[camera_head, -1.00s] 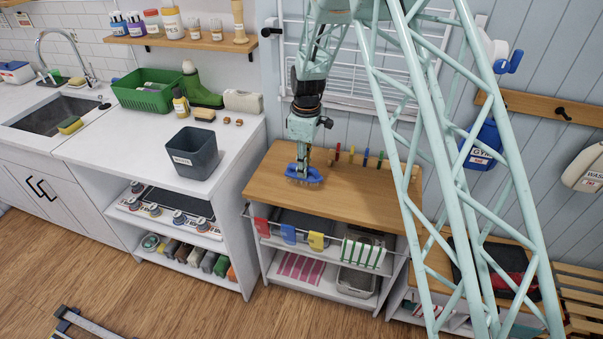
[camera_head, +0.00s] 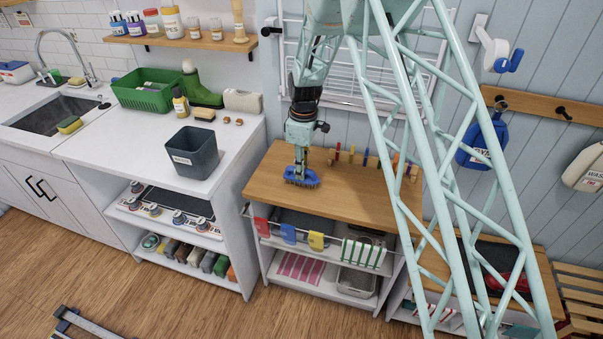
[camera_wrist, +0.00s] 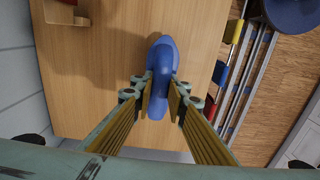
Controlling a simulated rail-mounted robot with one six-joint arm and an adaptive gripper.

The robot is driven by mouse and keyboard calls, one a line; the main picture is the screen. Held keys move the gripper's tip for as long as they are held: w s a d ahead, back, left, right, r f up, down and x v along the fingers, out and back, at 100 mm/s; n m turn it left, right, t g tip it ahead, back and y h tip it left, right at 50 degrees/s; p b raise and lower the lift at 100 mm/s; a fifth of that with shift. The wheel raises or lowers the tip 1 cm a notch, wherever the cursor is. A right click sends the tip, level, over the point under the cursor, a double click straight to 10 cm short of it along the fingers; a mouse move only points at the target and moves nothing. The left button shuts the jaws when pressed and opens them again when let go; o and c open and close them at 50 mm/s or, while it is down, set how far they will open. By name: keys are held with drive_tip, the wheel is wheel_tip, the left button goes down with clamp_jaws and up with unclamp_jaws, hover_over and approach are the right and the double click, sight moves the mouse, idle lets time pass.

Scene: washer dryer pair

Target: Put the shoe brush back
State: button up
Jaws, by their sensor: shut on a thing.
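The shoe brush has a blue body and dark bristles that point down. In the head view the brush (camera_head: 304,181) is over the left part of the wooden cabinet top (camera_head: 340,202). I cannot tell whether the bristles touch the wood. My gripper (camera_head: 299,168) points down and is shut on the brush. In the wrist view the blue brush (camera_wrist: 160,58) shows between the two fingers of my gripper (camera_wrist: 164,92), which hide part of its middle.
Small coloured pegs (camera_head: 352,157) stand along the back of the wooden top. Coloured cloths (camera_head: 288,233) hang on a front rail. To the left are a white counter (camera_head: 130,150) with a dark grey bin (camera_head: 192,154) and a green basket (camera_head: 146,91). The wooden top's front is clear.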

drive_tip(key=shift+f, duration=0.3)
drive_tip(key=shift+f, duration=0.15)
drive_tip(key=o, duration=0.8)
wheel_tip(320, 180, up, 11)
drive_tip(key=shift+d+r+p, duration=0.15)
drive_tip(key=shift+p, duration=0.3)
drive_tip(key=shift+r, duration=0.5)
drive_tip(key=shift+r, duration=0.1)
idle(0.5)
